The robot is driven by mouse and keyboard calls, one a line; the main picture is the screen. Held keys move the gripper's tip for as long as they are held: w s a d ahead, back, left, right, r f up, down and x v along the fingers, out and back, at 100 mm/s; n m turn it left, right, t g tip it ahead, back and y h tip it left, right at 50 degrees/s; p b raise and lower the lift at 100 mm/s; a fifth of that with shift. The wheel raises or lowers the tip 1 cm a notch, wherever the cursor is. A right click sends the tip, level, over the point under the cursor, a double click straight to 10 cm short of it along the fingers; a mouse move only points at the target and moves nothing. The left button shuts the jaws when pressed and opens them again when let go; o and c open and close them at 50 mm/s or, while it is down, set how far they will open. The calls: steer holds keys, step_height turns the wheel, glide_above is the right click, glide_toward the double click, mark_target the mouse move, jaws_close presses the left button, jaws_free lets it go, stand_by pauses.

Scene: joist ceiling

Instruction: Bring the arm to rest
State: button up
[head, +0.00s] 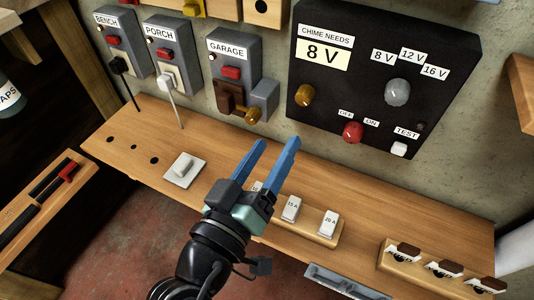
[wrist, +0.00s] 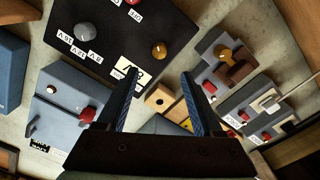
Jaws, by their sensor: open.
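My gripper (head: 277,143) is open, with its two blue fingers apart and nothing between them. In the head view it hangs above the front of the wooden shelf (head: 350,200), with its fingers pointing up and away towards the wall. The fuse holder block (head: 323,239) with white fuses is partly hidden behind the gripper. In the wrist view, my gripper (wrist: 158,73) shows dark fingers spread apart, with the wall panels beyond them. I cannot tell the exact height of the fingers above the shelf.
A black chime panel (head: 340,60) with knobs hangs ahead to the right. Grey BENCH (head: 112,22), PORCH (head: 160,32) and GARAGE (head: 232,48) boxes hang left of it. A white switch (head: 184,168) sits on the shelf. A rack (head: 435,265) stands at right.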

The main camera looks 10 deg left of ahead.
steer(key=shift+s+a, duration=0.2)
steer(key=shift+s, duration=0.5)
